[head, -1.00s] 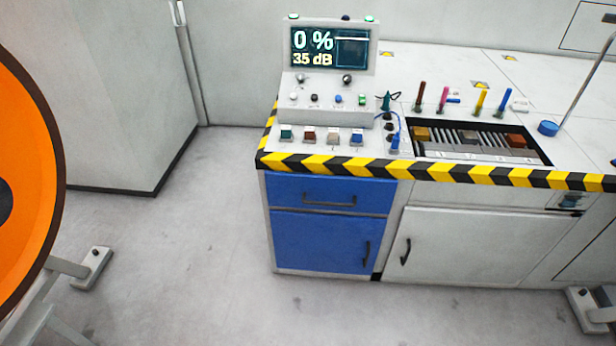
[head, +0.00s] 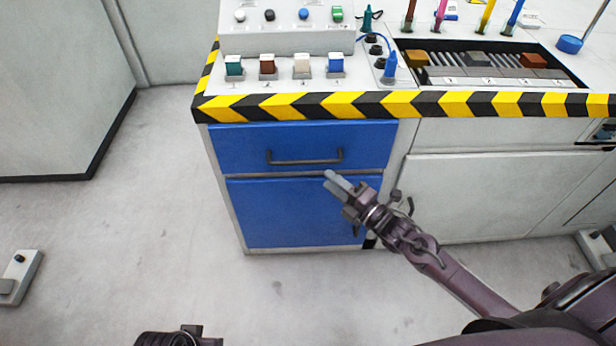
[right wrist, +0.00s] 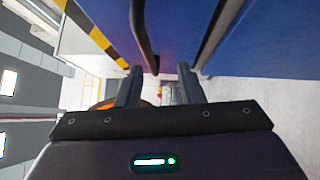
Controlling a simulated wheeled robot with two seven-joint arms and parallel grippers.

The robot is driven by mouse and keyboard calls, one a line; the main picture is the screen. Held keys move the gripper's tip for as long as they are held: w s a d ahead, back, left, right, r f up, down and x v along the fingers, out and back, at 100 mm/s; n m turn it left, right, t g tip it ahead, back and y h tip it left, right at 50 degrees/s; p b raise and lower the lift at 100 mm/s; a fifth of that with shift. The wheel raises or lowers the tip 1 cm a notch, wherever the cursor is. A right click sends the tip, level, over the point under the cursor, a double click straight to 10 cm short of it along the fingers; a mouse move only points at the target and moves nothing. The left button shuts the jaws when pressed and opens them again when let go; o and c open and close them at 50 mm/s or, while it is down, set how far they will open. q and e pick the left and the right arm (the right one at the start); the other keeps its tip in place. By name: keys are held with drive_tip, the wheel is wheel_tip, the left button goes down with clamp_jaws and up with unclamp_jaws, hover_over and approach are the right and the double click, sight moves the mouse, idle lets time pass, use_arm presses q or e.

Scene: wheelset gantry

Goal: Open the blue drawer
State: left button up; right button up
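The blue drawer (head: 230,145) is shut, at the top of the blue cabinet front under the striped edge. Its dark bar handle (head: 305,160) runs across its middle, and also shows in the right wrist view (right wrist: 142,35). My right gripper (head: 332,180) is just below the handle's right end, in front of the drawer's lower edge. In the right wrist view its two fingers (right wrist: 159,88) are apart with nothing held between them. Whether a finger touches the handle cannot be told. A dark part of my left arm's end (head: 180,338) shows at the bottom edge; its fingers are not clear.
Below the drawer is a blue door (head: 285,215). A white door (head: 490,190) stands to the right. Above are the striped edge (head: 300,104) and a bench with colored switches and a panel (head: 290,40).

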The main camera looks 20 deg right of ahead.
sight(308, 163)
drive_tip(key=shift+n+y, duration=0.3)
drive_tip(key=shift+n, duration=0.2)
drive_tip(key=x, duration=0.2)
drive_tip(key=r+x, duration=0.1)
drive_tip(key=x, duration=0.2)
drive_tip(key=b+x, duration=0.1)
drive_tip(key=x, duration=0.2)
drive_tip(key=shift+a+r, duration=0.25)
drive_tip(key=shift+a, duration=0.05)
clamp_jaws()
